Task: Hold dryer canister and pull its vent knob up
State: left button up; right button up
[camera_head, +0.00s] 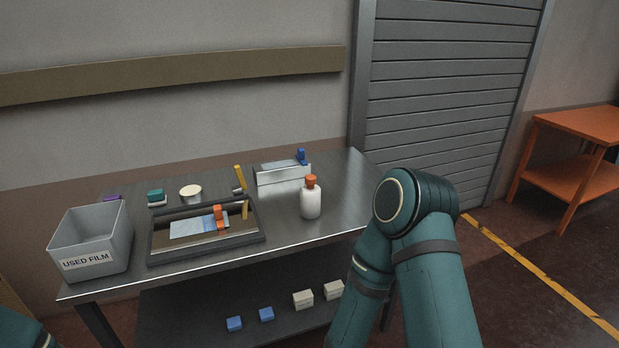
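A white canister (311,203) with an orange knob on top (311,182) stands upright on the right part of the metal table; I take it to be the dryer canister. The knob sits at the canister's neck; how far it is raised I cannot tell. Nothing of mine touches the canister. My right arm shows at the right with its bent elbow up, beside the table's right end. A small piece of my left arm shows in the bottom left corner. Neither gripper is in view.
On the metal table (345,185) are a grey "USED FILM" bin (92,262), a dark tray (205,253) with an orange-handled tool (220,217), a metal block with a blue part (285,174), a round tin (191,192) and a teal item (156,197). Small blocks lie on the lower shelf.

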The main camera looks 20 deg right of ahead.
aim_at(311, 179)
jog(key=l+u, duration=0.2)
jog(key=u, duration=0.15)
jog(key=l+u, duration=0.5)
jog(key=l, duration=0.25)
jog(key=k+l+u, duration=0.2)
jog(key=l, duration=0.55)
jog(key=k+l+u, duration=0.1)
jog(key=l, duration=0.2)
jog(key=k+l, duration=0.1)
jog(key=l, duration=0.2)
